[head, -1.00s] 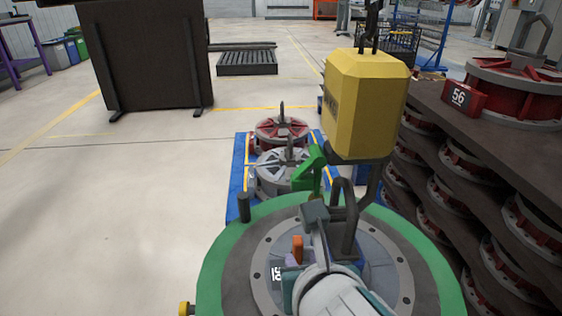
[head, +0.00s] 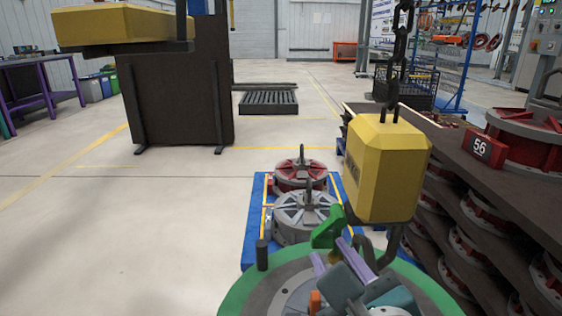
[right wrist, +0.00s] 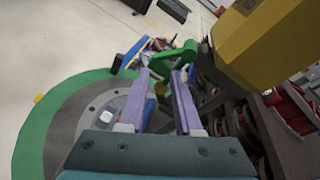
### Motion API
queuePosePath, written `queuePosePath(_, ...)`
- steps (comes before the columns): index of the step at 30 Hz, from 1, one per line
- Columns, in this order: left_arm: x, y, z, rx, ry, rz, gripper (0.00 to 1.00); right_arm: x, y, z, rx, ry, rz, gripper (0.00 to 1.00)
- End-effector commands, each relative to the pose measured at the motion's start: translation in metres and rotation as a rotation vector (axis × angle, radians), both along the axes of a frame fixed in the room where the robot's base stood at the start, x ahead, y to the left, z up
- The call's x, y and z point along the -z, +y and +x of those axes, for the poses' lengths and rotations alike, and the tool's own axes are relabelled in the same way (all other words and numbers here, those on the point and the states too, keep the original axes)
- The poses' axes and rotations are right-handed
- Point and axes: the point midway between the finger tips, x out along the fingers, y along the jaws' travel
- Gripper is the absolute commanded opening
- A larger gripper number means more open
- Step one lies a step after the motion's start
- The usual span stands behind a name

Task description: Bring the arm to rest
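My right gripper (head: 332,257) is low in the head view, above the round green-rimmed stand (head: 240,292). In the right wrist view its two purple fingers (right wrist: 160,88) are apart with nothing held between them. The yellow hook block (head: 388,172) hangs from a dark chain (head: 398,50) just right of the gripper. Its dark hook (head: 390,244) is partly hidden behind my gripper. A green latch piece (head: 328,231) shows just beyond the fingers, and also in the right wrist view (right wrist: 178,62). My left gripper is not in view.
A blue pallet (head: 255,222) beyond the stand bears a grey wheel part (head: 300,216) and a red one (head: 297,174). At right, a dark rack (head: 450,150) holds several red parts and a sign "56" (head: 486,150).

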Motion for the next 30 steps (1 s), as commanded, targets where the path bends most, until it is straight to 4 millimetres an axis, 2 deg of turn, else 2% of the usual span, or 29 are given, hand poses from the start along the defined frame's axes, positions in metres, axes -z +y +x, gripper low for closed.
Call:
queuePosePath(1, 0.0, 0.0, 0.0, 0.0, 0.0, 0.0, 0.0, -0.02, 0.003, -0.003, -0.078, -0.094, -0.103, 0.33)
queuePosePath(3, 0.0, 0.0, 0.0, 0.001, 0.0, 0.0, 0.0, -0.046, 0.015, -0.012, -0.209, -0.228, -0.279, 0.33)
queuePosePath(6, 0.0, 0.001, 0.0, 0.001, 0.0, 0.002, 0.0, -0.07, 0.038, -0.038, -0.443, -0.407, -0.588, 0.33)
queuePosePath(8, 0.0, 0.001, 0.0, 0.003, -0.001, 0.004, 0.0, -0.071, 0.051, -0.063, -0.612, -0.492, -0.806, 0.33)
queuePosePath(11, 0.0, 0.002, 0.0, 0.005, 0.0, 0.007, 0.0, -0.051, 0.059, -0.106, -0.915, -0.562, -1.175, 0.33)
queuePosePath(14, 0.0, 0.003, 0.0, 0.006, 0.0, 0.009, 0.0, -0.018, 0.038, -0.146, -1.21, -0.528, -1.5, 0.33)
queuePosePath(17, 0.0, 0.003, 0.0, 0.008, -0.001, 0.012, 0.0, 0.008, -0.003, -0.179, -1.473, -0.409, -1.75, 0.33)
queuePosePath(18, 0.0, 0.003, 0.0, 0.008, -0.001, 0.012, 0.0, 0.015, -0.023, -0.191, -1.568, -0.341, -1.831, 0.33)
queuePosePath(22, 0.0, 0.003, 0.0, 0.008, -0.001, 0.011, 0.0, 0.02, -0.091, -0.227, -1.829, -0.071, -2.016, 0.33)
queuePosePath(23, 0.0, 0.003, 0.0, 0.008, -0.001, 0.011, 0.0, 0.018, -0.106, -0.234, -1.878, -0.001, -2.043, 0.33)
queuePosePath(24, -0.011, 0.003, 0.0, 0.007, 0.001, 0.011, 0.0, 0.005, -0.12, -0.241, -1.922, 0.064, -2.064, 0.33)
queuePosePath(25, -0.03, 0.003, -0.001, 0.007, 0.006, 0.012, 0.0, -0.015, -0.116, -0.239, -1.913, 0.05, -2.059, 0.33)
queuePosePath(30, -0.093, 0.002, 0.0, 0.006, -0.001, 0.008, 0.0, -0.075, -0.115, -0.239, -1.909, 0.046, -2.054, 0.33)
